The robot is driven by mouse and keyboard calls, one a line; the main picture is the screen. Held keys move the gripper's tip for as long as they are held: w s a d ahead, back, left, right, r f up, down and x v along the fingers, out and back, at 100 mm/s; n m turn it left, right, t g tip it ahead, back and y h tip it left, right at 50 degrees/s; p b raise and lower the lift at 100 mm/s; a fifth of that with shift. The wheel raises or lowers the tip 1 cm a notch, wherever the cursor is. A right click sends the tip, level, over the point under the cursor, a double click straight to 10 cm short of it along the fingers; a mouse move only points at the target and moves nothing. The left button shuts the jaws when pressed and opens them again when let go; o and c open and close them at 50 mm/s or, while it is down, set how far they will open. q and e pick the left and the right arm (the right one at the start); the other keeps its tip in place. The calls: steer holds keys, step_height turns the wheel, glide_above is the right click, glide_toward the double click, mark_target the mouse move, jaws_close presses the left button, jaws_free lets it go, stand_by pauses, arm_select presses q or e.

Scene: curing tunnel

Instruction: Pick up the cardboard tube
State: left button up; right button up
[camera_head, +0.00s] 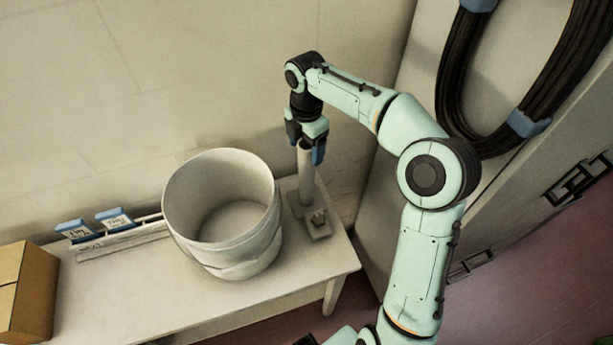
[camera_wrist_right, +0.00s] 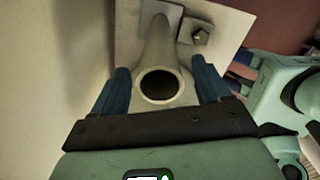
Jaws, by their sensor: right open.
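The cardboard tube (camera_head: 306,178) is a pale, slim tube standing upright on a flat base plate (camera_head: 322,232) at the right end of the white bench. In the right wrist view its open round end faces the camera, and the tube (camera_wrist_right: 161,48) runs away toward the plate. My right gripper (camera_head: 306,145) is at the tube's top, pointing down, with its blue fingers open. In the wrist view the right gripper (camera_wrist_right: 160,80) has one finger on each side of the tube, with gaps visible. My left gripper is not in view.
A large white bucket (camera_head: 222,215) stands on the bench (camera_head: 130,295) just left of the tube. Further left are a rail with blue-edged cards (camera_head: 115,219) and a cardboard box (camera_head: 28,290). A wall is behind, and a cabinet with black cable coils (camera_head: 455,90) is at right.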

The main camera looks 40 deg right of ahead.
step_height(320, 180, down, 2)
steer(key=shift+f, duration=0.1)
steer(key=c, duration=1.4)
steer(key=shift+o, duration=0.2)
